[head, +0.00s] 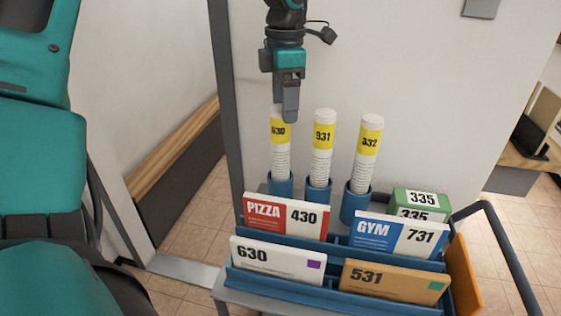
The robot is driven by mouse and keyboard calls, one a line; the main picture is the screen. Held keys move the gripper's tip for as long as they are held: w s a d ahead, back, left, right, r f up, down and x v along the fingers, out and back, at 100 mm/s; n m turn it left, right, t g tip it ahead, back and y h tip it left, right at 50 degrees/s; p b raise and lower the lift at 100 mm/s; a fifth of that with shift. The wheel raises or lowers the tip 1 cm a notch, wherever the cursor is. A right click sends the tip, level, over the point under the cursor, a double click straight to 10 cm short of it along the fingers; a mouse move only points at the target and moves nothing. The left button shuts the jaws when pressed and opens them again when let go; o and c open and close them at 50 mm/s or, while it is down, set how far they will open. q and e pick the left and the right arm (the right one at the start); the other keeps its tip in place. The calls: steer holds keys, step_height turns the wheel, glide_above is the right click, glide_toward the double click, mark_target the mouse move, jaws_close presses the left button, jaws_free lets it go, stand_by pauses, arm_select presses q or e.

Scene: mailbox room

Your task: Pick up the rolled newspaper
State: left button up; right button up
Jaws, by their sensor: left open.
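Three white rolled newspapers with yellow number bands stand upright in blue cup holders. The left roll (281,152) reads 630, the middle roll (323,148) reads 931, and the right roll (367,152) reads 332. My left gripper (286,112) is open and points down at the top of the left roll, overlapping its upper end in the head view. I cannot tell whether the fingers are around the roll or touching it. My right gripper is not in view.
A blue cart rack (340,306) holds mail: red PIZZA 430 (285,216), blue GYM 731 (398,238), white 630 (277,259) and brown 531 (393,283). A green 335 box (420,202) sits behind. A dark rail (505,250) bounds the right side.

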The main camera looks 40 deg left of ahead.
mark_target(281, 125)
arm_select(q)
steer(key=shift+a+f, duration=0.2)
steer(key=shift+f, duration=1.3)
steer(key=shift+a+f, duration=0.2)
steer(key=shift+f, duration=1.3)
steer(key=shift+c, duration=0.5)
jaws_close()
